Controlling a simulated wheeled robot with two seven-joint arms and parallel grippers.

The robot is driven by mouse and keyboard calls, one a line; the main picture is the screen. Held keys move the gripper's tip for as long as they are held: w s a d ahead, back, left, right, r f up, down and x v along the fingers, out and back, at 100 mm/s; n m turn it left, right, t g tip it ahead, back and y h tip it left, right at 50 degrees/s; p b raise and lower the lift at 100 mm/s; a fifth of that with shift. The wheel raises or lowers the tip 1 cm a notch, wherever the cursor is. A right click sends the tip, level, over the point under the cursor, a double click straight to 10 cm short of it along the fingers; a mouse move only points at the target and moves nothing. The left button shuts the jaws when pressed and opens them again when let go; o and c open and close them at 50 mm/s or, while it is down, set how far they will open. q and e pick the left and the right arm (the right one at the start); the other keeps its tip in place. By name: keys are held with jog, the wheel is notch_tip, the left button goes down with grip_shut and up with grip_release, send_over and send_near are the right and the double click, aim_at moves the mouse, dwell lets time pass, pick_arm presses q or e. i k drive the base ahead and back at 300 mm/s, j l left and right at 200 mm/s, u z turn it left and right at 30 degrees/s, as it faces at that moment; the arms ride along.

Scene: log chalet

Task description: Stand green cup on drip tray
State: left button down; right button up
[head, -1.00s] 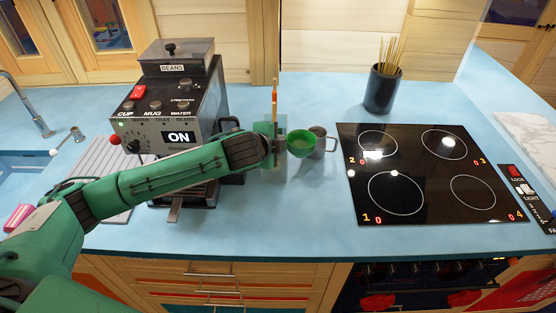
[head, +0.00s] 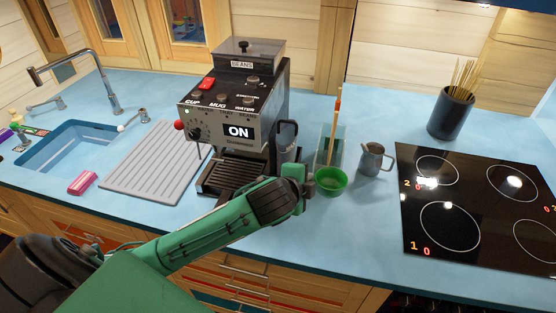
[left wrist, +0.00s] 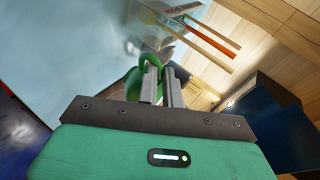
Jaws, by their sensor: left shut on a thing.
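The green cup (head: 330,181) is in the grasp of my left gripper (head: 306,184), to the right of the coffee machine. In the left wrist view the cup (left wrist: 131,84) shows beside the closed fingers (left wrist: 161,86), partly hidden by them. The black coffee machine (head: 232,110) has a dark slatted drip tray (head: 226,172) at its base, with nothing seen standing on it. The tray is left of the cup, and my forearm passes in front of its right part. My right gripper is not in view.
A metal jug (head: 374,160) stands right of the cup. A clear container (head: 337,150) with wooden sticks is just behind the cup. The black hob (head: 470,200) is farther right. A ridged draining board (head: 150,162) and a pink sponge (head: 83,182) lie left of the machine.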

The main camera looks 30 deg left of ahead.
aim_at(231, 175)
jog(key=u, duration=1.15)
